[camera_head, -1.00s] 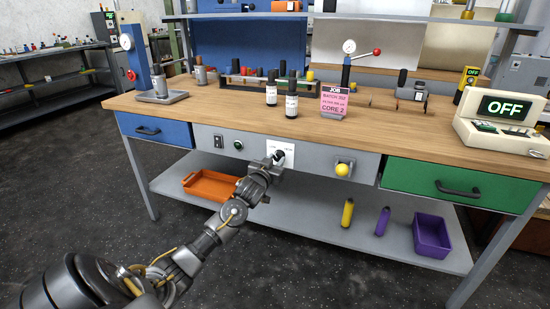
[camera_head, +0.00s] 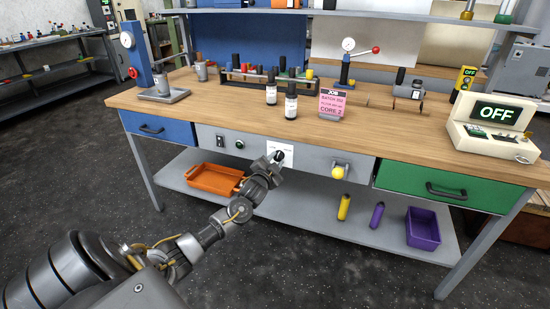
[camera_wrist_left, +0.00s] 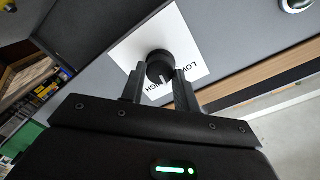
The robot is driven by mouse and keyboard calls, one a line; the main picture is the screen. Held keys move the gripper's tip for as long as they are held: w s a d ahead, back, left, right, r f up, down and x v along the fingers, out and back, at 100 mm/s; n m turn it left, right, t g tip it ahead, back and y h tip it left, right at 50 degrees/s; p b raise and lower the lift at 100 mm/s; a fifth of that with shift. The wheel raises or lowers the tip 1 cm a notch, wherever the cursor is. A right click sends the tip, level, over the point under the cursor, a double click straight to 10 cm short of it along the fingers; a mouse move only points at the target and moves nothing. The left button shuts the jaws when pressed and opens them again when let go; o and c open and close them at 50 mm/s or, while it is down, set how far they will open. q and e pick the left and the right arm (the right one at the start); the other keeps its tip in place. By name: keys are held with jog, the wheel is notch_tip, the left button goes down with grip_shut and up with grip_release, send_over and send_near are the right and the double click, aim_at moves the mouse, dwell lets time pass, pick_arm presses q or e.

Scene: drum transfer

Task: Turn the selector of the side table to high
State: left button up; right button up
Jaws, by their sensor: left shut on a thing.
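The selector is a round black knob (camera_wrist_left: 159,68) on a white label plate (camera_wrist_left: 196,50) on the side table's grey front panel. In the left wrist view the plate reads LOW and HIGH, partly covered by the knob and fingers. A white mark shows on the knob; I cannot tell which setting it points to. My left gripper (camera_wrist_left: 160,88) has its two fingers closed on the knob's sides. In the head view, the left gripper (camera_head: 274,160) is tilted at the plate (camera_head: 283,147) and covers part of the knob. My right gripper is not in view.
The side table (camera_head: 400,131) has a blue drawer (camera_head: 160,130) left and a green drawer (camera_head: 445,188) right. A yellow knob (camera_head: 338,173) sticks out right of the selector. An orange tray (camera_head: 214,179) sits on the shelf below. A console (camera_head: 495,125) reads OFF.

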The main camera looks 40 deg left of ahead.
pick_arm(q)
jog(key=m+p, duration=0.3)
jog(key=m, duration=0.2)
jog(key=shift+r+p, duration=0.15)
jog(key=shift+p, duration=0.25)
jog(key=shift+m+p, duration=0.45)
jog(key=shift+m, duration=0.65)
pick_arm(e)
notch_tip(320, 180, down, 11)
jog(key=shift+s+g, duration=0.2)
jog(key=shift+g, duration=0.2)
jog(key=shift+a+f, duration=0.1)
pick_arm(q)
jog(key=o, duration=1)
jog(key=shift+c, duration=0.2)
jog(key=shift+s, duration=0.1)
jog(key=p+v, duration=0.1)
jog(key=v, duration=0.9)
jog(key=shift+s+d, duration=0.25)
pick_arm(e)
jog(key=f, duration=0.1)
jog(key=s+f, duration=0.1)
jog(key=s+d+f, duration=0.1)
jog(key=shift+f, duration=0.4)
